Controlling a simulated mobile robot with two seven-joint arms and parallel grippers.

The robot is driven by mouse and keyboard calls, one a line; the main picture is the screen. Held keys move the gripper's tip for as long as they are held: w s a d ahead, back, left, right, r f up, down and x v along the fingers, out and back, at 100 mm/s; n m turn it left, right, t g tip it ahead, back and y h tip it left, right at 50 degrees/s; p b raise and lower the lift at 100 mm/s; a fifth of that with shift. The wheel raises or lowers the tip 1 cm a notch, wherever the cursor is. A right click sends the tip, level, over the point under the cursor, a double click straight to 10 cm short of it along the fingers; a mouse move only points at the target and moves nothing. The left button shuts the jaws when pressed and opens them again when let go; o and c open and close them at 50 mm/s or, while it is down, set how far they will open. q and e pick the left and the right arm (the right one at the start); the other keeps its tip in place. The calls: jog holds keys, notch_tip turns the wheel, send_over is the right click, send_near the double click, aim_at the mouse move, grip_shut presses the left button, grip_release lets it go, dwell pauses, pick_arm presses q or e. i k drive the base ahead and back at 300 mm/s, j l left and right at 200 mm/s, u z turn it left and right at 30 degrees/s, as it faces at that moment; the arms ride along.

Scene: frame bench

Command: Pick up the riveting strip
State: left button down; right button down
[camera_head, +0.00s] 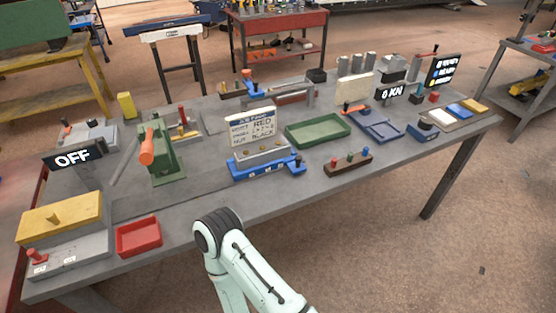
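I cannot tell for sure which piece is the riveting strip. A grey metal strip (262,156) with several brass-coloured dots on it lies in a blue fixture (262,174) at the middle of the bench, in front of a white order card. A thin grey bar (124,161) also lies left of the green press (163,155) with its orange handle. One of my pale arms shows at the bottom centre, over the bench's front edge. Neither of my grippers is in view.
The grey bench (190,205) also holds a red tray (138,237), a yellow-topped box (60,217), a green tray (317,131), a blue tray (378,126) and a small rack of coloured pegs (348,163). Displays read "OFF" (72,157) and "0 KN" (392,92).

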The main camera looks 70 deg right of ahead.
aim_at(246, 159)
jog(key=z, duration=2.15)
jog(key=i+l, duration=0.1)
jog(key=l, duration=0.25)
jog(key=i+l, duration=0.15)
jog(key=l, duration=0.15)
jog(key=i+l, duration=0.1)
jog(key=l, duration=0.25)
jog(key=i+l+u, duration=0.1)
jog(key=l+u, duration=0.6)
jog(key=i+l, duration=0.05)
jog(key=l, duration=0.05)
